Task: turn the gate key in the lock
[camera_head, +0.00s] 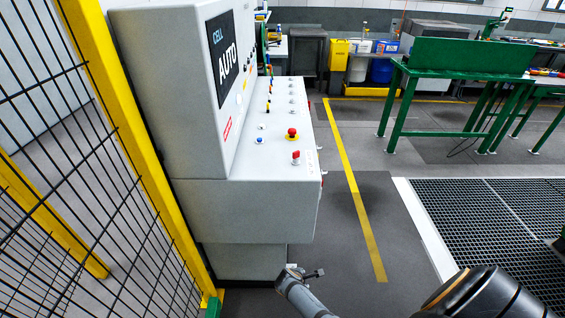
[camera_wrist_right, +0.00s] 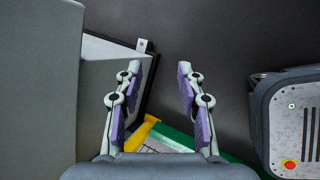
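The grey control console (camera_head: 265,205) stands at the left of the head view. On its sloping panel, near the front right corner, is a small upright red piece (camera_head: 296,156) that looks like the key in its lock. Its turn angle is too small to tell. My right gripper (camera_wrist_right: 160,70) is open and empty in the right wrist view, pointing down over the dark floor. A grey block (camera_wrist_right: 40,80), probably the console's side, is left of it. The key does not show in that view. I cannot make out my left gripper in either view.
A yellow-framed mesh fence (camera_head: 135,135) stands close on the left. Floor (camera_head: 350,225) right of the console is clear. A green bench (camera_head: 465,60) stands far right.

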